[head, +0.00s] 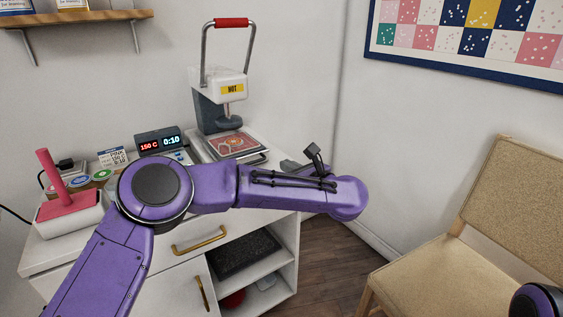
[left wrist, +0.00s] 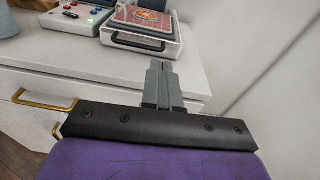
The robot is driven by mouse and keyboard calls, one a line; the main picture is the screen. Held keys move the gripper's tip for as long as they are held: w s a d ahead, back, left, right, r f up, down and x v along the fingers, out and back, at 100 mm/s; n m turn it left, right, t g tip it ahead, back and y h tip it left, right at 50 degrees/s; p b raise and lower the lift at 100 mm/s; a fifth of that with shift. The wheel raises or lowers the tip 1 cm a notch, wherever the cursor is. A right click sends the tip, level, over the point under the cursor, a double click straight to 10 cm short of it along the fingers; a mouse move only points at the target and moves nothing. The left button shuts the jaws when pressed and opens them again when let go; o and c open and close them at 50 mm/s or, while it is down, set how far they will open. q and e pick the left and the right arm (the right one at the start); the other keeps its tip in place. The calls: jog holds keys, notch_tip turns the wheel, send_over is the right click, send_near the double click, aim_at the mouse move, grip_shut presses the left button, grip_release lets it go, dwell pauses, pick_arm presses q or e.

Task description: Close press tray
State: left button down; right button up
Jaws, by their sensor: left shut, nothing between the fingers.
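The heat press (head: 220,100) stands at the back of the white cabinet top, with its red-gripped handle raised and a yellow "HOT" label. Its press tray (head: 264,154) sticks out in front, bearing a flat red patterned piece (head: 234,143). The left wrist view shows the tray's dark front handle (left wrist: 138,43) and the patterned piece on top. My left gripper (head: 286,165) is shut and empty, in front and to the right of the tray. In the left wrist view its grey fingers (left wrist: 160,66) point toward the tray, with a visible gap. My right gripper is out of view.
A timer display (head: 160,141) and a pink-handled tool (head: 56,180) stand left of the press. The cabinet has a gold-handled drawer (head: 199,239) and open shelves below. A tan chair (head: 490,220) stands at right; floor is clear between.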

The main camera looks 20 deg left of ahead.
pick_arm(q)
jog(key=s, duration=0.5)
jog(key=p, duration=0.1)
send_near(247, 156)
jog(key=shift+w+a+f+g+h, duration=0.15)
jog(key=shift+w+a+f+h, duration=0.1)
jog(key=shift+w+a, duration=0.25)
jog(key=shift+w+a+f+g+h, duration=0.15)
jog(key=shift+w+a+f, duration=0.1)
jog(key=shift+w+a, duration=0.25)
jog(key=shift+a, duration=0.1)
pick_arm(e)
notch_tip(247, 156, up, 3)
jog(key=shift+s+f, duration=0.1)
pick_arm(q)
jog(key=shift+a, duration=0.1)
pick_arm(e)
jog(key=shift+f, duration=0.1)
pick_arm(q)
jog(key=b+x, duration=0.2)
jog(key=x, duration=0.1)
jog(key=shift+a+r, duration=0.15)
jog(key=shift+r, duration=0.45)
jog(key=shift+w, duration=0.1)
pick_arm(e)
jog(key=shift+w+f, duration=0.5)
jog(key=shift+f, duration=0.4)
